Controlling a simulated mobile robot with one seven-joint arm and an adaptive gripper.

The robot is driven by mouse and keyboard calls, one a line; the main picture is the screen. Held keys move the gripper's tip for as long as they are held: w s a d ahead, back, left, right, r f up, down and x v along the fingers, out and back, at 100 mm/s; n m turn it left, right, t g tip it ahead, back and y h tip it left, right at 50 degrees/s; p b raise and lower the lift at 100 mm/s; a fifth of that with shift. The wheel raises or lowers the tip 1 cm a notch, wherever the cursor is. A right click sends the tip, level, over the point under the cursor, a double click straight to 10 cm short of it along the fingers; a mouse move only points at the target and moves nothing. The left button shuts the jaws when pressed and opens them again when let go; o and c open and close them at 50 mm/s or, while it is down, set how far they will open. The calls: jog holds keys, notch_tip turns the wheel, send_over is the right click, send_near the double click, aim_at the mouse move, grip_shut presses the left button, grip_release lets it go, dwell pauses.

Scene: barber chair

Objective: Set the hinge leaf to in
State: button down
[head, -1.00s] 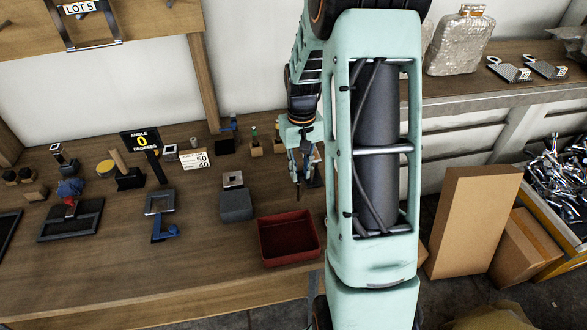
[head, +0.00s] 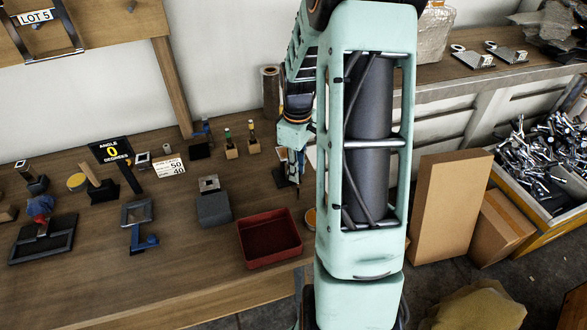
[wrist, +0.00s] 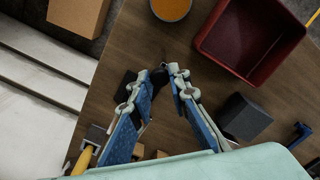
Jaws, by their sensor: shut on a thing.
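My gripper (head: 295,172) points down over the workbench, beyond the red tray in the head view. In the wrist view its blue-padded fingers (wrist: 162,76) close on a small dark thing (wrist: 159,77) with a thin tip; I cannot tell what it is. No part is clearly recognisable as the hinge leaf. A grey metal frame with a blue clamp-like part (head: 145,244) lies further left. An angle sign (head: 111,151) reads 0 degrees.
The red tray (head: 268,262) is empty near the bench's front edge, with an orange round thing (wrist: 171,8) beside it. Small wooden-based tools (head: 231,150) stand behind. Cardboard boxes (head: 447,205) and a drawer of metal parts (head: 545,165) are at the right.

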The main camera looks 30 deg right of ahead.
jog(key=shift+d+r, duration=0.1)
dwell(0.3)
jog(key=c, duration=1.8)
grip_release()
notch_tip(320, 180, up, 12)
